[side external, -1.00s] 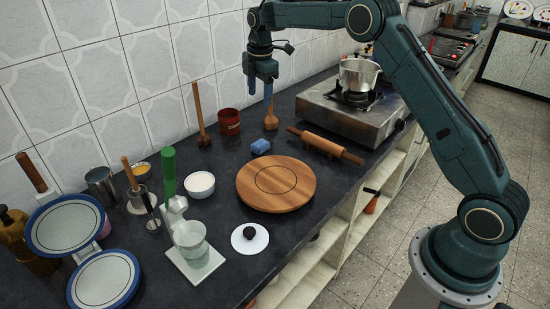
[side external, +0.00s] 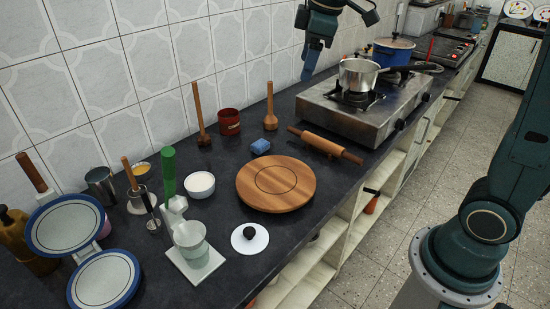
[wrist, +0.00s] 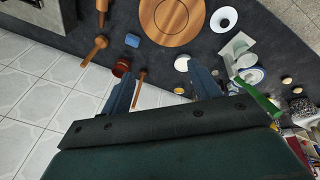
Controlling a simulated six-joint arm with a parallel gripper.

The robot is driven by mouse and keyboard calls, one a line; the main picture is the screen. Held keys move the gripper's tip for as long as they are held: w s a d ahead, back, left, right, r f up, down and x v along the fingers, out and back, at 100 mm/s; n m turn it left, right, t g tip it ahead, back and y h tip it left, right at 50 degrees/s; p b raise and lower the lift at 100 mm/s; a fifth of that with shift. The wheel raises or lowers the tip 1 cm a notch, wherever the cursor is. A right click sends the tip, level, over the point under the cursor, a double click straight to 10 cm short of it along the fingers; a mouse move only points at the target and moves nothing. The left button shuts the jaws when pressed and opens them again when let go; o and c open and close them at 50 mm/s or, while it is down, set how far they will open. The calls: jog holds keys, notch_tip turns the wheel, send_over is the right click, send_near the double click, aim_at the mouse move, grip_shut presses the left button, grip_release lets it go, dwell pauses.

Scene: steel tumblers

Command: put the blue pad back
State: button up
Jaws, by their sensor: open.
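The blue pad (side external: 260,147) is a small blue block lying on the dark countertop, behind the round wooden board (side external: 277,184). It also shows in the wrist view (wrist: 132,40), clear of my fingers. My gripper (side external: 309,72) is high above the back of the counter, near the tiled wall and up and right of the pad. In the wrist view my gripper (wrist: 163,82) has its two blue fingers spread wide with nothing between them. A steel tumbler (side external: 100,186) stands at the left by the wall.
A red-brown cup (side external: 229,121) and a wooden masher (side external: 270,120) stand behind the pad. A rolling pin (side external: 325,145) lies to its right, before the stove with a steel pot (side external: 358,75). A white bowl (side external: 200,185) stands to its left.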

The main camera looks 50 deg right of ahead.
jog(key=s+a+f+m+t, duration=0.1)
jog(key=s+f+m, duration=0.1)
jog(key=s, duration=0.9)
jog(key=s+a+f+m+t, duration=0.1)
jog(key=s+m, duration=0.4)
jog(key=s, duration=0.6)
notch_tip(320, 180, down, 2)
jog(key=shift+a+f+m, duration=0.1)
jog(key=shift+a+m, duration=0.2)
jog(key=shift+a, duration=0.15)
